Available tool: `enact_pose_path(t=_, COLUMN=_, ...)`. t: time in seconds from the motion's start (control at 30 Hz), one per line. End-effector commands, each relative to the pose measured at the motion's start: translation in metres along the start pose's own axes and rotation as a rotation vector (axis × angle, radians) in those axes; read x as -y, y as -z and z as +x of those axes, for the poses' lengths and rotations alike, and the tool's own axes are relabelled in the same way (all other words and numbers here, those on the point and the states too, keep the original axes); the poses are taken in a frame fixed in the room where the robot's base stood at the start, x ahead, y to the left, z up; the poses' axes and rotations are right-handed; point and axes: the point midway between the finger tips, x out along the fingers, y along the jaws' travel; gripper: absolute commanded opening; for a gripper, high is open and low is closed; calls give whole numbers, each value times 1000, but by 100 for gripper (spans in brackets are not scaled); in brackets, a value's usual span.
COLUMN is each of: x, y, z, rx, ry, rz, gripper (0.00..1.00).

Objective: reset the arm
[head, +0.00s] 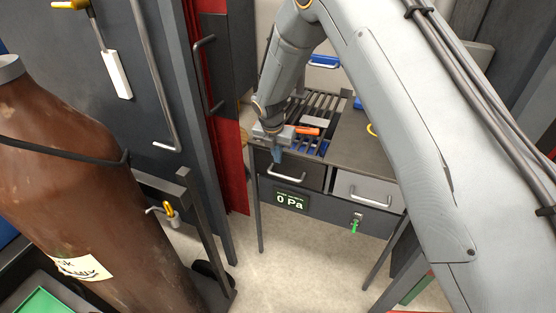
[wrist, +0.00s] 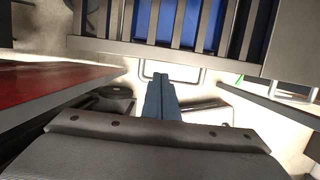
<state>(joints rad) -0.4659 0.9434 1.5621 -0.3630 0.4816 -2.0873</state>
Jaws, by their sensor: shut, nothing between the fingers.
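My gripper (head: 277,152) hangs at the end of my grey arm, by the front left edge of a dark table. In the head view its fingers point down in front of the table edge. In the wrist view the blue fingers (wrist: 161,95) are shut together with nothing between them. The floor shows beyond them. My arm reaches across the head view from the right and hides part of the table.
A brown cylinder (head: 85,190) stands at left. A red panel (head: 232,165) stands left of the table. Floor in front of the table is clear.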

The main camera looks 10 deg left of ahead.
Motion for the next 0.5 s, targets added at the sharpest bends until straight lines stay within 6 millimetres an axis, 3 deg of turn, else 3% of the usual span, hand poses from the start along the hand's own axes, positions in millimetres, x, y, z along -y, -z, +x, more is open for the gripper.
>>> enact_pose_path(t=0.03, x=0, y=-1, z=-12, rx=0, ry=0, rz=1, gripper=0)
enact_pose_path(t=0.13, x=0, y=-2, z=-25, rx=1, ry=-1, rz=1, gripper=0)
enact_pose_path(t=0.37, x=2, y=-4, z=-33, rx=0, ry=0, rz=15, gripper=0)
enact_pose_path(t=0.5, x=26, y=-8, z=-46, rx=-10, ry=2, rz=180, gripper=0)
